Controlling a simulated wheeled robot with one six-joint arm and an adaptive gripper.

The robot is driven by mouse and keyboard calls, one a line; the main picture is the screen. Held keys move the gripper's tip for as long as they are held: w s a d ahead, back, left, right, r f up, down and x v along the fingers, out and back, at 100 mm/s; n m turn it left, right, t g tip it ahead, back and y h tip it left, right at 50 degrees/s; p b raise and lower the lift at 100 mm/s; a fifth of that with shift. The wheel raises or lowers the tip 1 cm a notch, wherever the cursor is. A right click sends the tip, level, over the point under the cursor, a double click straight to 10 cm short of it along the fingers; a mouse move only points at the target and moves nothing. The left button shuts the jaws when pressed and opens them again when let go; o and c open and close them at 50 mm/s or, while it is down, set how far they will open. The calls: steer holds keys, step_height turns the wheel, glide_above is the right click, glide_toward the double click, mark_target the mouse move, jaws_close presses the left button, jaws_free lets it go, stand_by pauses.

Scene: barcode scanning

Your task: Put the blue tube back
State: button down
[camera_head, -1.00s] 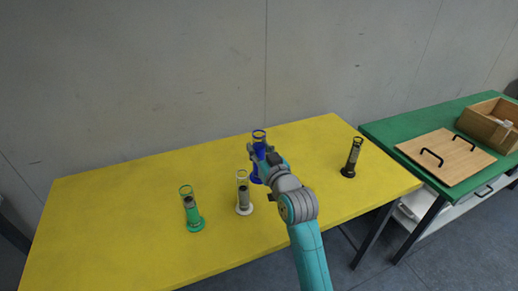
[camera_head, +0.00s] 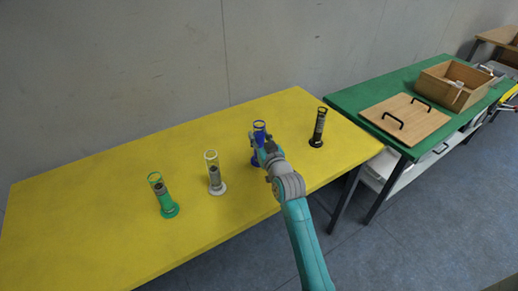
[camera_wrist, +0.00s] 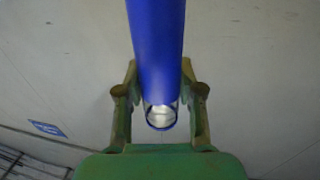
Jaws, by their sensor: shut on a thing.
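The blue tube (camera_head: 259,128) has a blue ring at its top and is near the middle of the yellow table (camera_head: 110,200) in the head view. My gripper (camera_head: 258,150) is shut on it. Between the fingers in the wrist view, the blue tube (camera_wrist: 158,50) ends in a clear part with a blue rim.
A green cylinder (camera_head: 165,200) and a white-based one (camera_head: 214,178) stand left of my gripper. A black-based cylinder (camera_head: 318,130) stands to the right. A green table (camera_head: 385,82) carries a wooden lid (camera_head: 405,117) and an open wooden box (camera_head: 435,84).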

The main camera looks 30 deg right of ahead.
steer(key=shift+f, duration=2.05)
steer(key=shift+f, duration=0.1)
steer(key=c, duration=0.7)
jaws_free()
steer(key=shift+f, duration=0.1)
steer(key=shift+s, duration=0.2)
steer(key=s, duration=0.3)
steer(key=s+a, duration=0.1)
steer(key=s, duration=0.3)
steer(key=s+a, duration=0.1)
steer(key=s, duration=0.3)
steer(key=shift+s+a+r, duration=0.2)
